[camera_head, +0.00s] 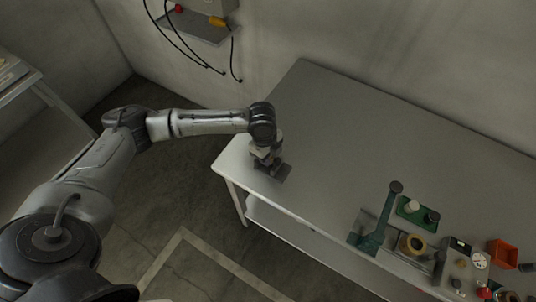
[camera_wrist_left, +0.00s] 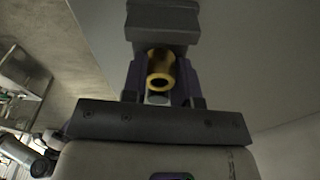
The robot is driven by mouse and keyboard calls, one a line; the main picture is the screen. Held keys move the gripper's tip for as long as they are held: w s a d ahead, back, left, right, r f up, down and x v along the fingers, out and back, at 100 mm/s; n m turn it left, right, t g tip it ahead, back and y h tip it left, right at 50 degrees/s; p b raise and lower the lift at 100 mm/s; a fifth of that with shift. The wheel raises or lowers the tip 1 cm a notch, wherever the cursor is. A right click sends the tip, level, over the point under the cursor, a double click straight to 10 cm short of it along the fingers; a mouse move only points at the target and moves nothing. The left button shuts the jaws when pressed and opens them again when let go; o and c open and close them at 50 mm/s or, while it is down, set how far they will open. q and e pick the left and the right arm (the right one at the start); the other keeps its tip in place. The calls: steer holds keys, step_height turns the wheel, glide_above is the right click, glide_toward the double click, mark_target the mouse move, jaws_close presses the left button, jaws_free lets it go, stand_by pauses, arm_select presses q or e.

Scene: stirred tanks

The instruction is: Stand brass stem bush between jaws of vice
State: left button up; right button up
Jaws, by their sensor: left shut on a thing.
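The brass stem bush (camera_wrist_left: 161,68) is a short hollow yellow cylinder with its open end facing the camera in the left wrist view. My left gripper (camera_wrist_left: 161,80) is shut on it, with one dark finger on each side. A dark grey stepped block (camera_wrist_left: 163,22), which looks like part of the vice, lies just beyond the fingers; I cannot tell whether the bush touches it. In the head view my left gripper (camera_head: 268,160) is at the bench's near left corner, beside a dark piece (camera_head: 284,173) it partly hides. The bush cannot be made out there. My right gripper is not in view.
The grey bench (camera_head: 350,130) is mostly bare. At its right are a teal tool with an upright arm (camera_head: 368,241), a green tray (camera_head: 405,216), a tan ring (camera_head: 411,244), an orange bin (camera_head: 502,253) and a round gauge (camera_head: 479,260). A wall shelf with hanging cables is behind.

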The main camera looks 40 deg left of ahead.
arm_select(q)
steer(key=shift+f, duration=0.2)
steer(key=shift+f, duration=0.35)
steer(key=o, duration=0.9)
steer(key=shift+r, duration=0.2)
steer(key=r, duration=0.4)
steer(key=a+r+p, duration=0.1)
steer(key=r, duration=0.3)
steer(key=r+p, duration=0.1)
steer(key=r, duration=0.3)
steer(key=shift+a+r, duration=0.2)
steer(key=shift+r, duration=0.1)
